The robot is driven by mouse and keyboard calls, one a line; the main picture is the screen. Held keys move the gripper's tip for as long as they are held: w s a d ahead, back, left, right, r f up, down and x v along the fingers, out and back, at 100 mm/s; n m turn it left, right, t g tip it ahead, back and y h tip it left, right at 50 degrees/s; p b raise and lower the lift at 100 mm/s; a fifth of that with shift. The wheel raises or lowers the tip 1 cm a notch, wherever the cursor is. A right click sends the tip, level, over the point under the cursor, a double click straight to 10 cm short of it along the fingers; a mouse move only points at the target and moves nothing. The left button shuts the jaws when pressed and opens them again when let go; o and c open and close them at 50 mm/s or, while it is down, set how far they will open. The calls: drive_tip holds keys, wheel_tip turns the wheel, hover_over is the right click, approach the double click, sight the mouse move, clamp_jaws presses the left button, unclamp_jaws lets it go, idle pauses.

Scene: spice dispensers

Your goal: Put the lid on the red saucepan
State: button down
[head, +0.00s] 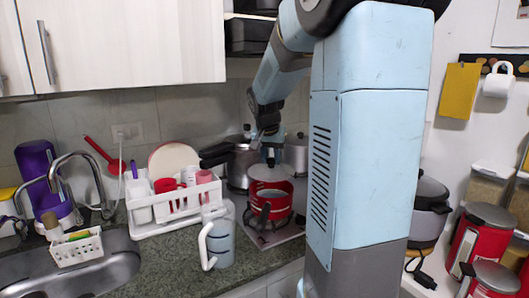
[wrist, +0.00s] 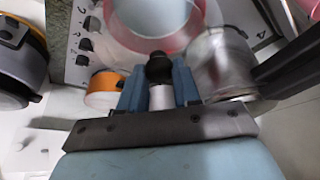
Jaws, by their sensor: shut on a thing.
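The red saucepan (head: 271,207) stands on the stove among other pots. My gripper (head: 268,154) is directly over the lid, partly hidden by my arm. In the wrist view, my gripper's blue fingers (wrist: 159,80) are shut on the lid's black knob (wrist: 159,67).
A steel pot (head: 240,160) stands close behind left, its dark handle pointing left. The stove (head: 258,238) has black knobs. A white jug (head: 219,240) and a white dish rack (head: 146,228) stand left of it. A dark-lidded cooker (head: 428,205) is at right.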

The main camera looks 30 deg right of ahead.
sight(271, 168)
drive_tip(key=shift+w+d+f, duration=0.1)
drive_tip(key=shift+w+d, duration=0.05)
drive_tip(key=shift+w, duration=0.1)
drive_tip(key=shift+d+f, duration=0.1)
drive_tip(key=shift+f, duration=2.1)
drive_tip(key=shift+s, duration=0.1)
drive_tip(key=shift+f, duration=0.45)
drive_tip(key=c, duration=0.7)
unclamp_jaws()
drive_tip(key=shift+o, duration=0.3)
